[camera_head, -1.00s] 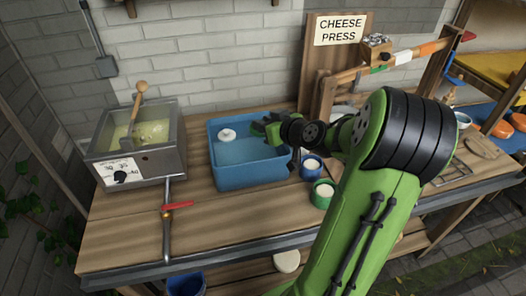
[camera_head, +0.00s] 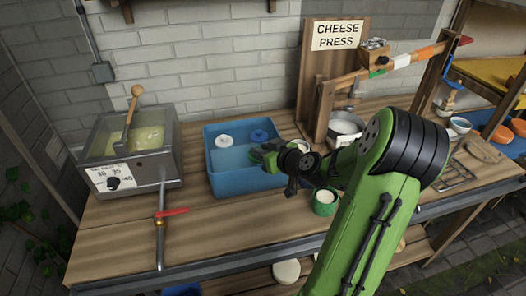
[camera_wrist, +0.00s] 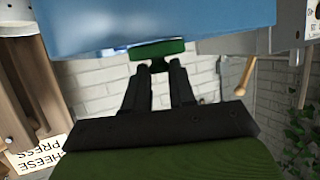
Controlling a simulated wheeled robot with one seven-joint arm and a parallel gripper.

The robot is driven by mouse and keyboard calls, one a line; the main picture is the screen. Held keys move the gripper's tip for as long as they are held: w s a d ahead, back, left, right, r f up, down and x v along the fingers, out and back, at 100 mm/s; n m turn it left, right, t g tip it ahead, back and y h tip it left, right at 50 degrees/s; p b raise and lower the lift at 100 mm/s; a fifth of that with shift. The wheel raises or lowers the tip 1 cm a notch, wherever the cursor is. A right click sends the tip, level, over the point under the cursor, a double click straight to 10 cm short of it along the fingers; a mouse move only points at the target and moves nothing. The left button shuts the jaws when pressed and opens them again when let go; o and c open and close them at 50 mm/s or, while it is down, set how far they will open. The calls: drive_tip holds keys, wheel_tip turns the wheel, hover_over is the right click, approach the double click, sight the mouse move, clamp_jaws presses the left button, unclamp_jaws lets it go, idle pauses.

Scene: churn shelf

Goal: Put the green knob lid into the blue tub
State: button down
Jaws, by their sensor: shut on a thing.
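The blue tub (camera_head: 245,178) stands on the wooden bench, open at the top. A white knob lid (camera_head: 224,141) and a blue knob lid (camera_head: 259,136) lie inside it. My gripper (camera_head: 268,153) is at the tub's right side, level with or above its rim; the exact height is hard to tell. The tub (camera_wrist: 150,22) fills the top of that view behind the lid. The head view barely separates the lid from my green arm.
A steel vat (camera_head: 130,150) with a paddle stands left of the tub. A green pot (camera_head: 325,202) stands close to the tub's right, under my arm. The cheese press (camera_head: 325,95) and a metal pot (camera_head: 345,127) are behind right.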

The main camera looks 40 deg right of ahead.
drive_tip(key=shift+f, duration=0.25)
drive_tip(key=c, duration=0.9)
unclamp_jaws()
drive_tip(key=shift+c, duration=0.2)
drive_tip(key=shift+r, duration=0.15)
